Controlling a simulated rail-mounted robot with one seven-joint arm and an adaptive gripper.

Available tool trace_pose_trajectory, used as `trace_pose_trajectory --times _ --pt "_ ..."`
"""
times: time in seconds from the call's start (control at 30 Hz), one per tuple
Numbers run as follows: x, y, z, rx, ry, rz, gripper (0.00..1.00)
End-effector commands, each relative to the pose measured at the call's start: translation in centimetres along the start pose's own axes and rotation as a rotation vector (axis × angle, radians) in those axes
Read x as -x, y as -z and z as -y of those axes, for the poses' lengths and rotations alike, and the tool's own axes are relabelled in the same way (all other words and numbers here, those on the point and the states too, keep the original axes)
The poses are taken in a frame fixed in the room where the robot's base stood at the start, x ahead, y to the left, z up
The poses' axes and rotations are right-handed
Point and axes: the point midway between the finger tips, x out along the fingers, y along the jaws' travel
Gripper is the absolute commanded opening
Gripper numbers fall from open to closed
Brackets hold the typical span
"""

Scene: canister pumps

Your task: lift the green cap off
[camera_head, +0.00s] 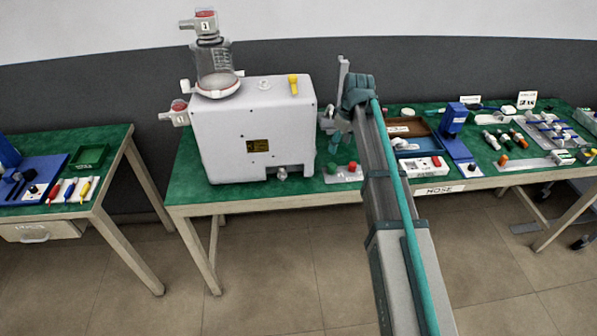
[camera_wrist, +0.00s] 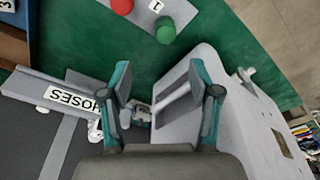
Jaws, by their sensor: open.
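The green cap (camera_head: 331,168) sits on a small light plate at the front of the green table, just right of the white pump cabinet (camera_head: 255,130). A red cap (camera_head: 352,166) is beside it on the same plate. In the wrist view, the green cap (camera_wrist: 165,30) is at the top middle, beyond the fingertips, with the red cap (camera_wrist: 122,6) to its left. My gripper (camera_wrist: 158,85) is open, apart from the green cap, with no object clearly held. In the head view, my gripper (camera_head: 335,142) is partly hidden by my arm, behind and above the caps.
The pump cabinet stands close to my gripper and carries a clear canister (camera_head: 215,65) with a red top. A HOSES sign (camera_wrist: 72,97) and grey rack are near the left finger. Trays and fittings fill the table to the right.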

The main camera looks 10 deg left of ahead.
Motion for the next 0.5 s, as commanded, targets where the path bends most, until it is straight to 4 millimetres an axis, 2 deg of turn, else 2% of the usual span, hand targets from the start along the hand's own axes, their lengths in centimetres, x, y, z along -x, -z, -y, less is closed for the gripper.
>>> trace_pose_trajectory --times 0.27,0.5 --pt "-0.5 -0.4 0.5 0.109 0.025 0.019 0.62" --pt "-3.3 -0.5 0.6 0.112 0.026 0.021 0.62"
